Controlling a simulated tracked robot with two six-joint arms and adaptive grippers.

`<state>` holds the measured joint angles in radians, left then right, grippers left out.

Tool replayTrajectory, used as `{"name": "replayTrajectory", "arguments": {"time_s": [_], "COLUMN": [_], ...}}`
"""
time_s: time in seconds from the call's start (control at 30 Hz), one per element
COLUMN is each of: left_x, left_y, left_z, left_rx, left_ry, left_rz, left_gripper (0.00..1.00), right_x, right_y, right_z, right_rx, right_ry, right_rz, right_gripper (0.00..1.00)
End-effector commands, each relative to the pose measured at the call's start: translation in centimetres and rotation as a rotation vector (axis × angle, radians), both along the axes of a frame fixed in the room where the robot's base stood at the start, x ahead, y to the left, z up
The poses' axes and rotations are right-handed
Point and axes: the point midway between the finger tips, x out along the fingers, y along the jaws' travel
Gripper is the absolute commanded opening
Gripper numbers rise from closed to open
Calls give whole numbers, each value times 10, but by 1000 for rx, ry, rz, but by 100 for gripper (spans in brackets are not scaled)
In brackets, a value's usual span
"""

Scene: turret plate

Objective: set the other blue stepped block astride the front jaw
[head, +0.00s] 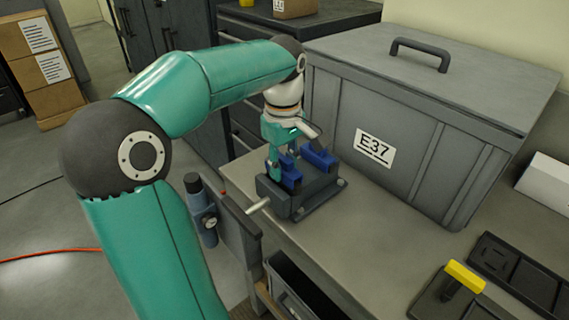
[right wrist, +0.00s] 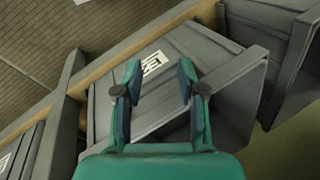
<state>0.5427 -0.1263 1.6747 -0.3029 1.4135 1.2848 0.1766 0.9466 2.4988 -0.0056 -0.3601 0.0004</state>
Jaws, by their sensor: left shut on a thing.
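A dark grey vise (head: 318,198) stands on the workbench near its left edge, with a handle bar (head: 259,206) sticking out in front. One blue stepped block (head: 320,156) sits on the vise's rear jaw. The other blue stepped block (head: 291,176) is at the front jaw. My left gripper (head: 284,160) points down from above and is shut on this front block. The gripper partly hides the block, and I cannot tell whether it rests fully on the jaw. My right gripper (right wrist: 160,78) is open and empty in the right wrist view, above grey bins.
A large grey lidded crate (head: 400,130) labelled E37 stands right behind the vise. A black tray (head: 520,272) and a yellow-handled item (head: 464,277) lie at the bench's right. A grey bin (right wrist: 215,75) shows below my right gripper. The bench (head: 360,235) is clear in the middle.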

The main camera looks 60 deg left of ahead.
Motion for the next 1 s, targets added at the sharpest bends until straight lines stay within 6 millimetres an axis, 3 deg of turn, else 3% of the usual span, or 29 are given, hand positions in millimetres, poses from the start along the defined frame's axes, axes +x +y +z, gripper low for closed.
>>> {"name": "replayTrajectory", "arguments": {"time_s": [1.0], "left_x": [0], "left_y": [0], "left_z": [-8], "left_rx": [0], "left_ry": [0], "left_rz": [0], "left_gripper": [0], "right_x": [0], "right_y": [0], "right_z": [-5], "right_rx": [0], "right_ry": [0], "right_rz": [0], "right_gripper": [40]}}
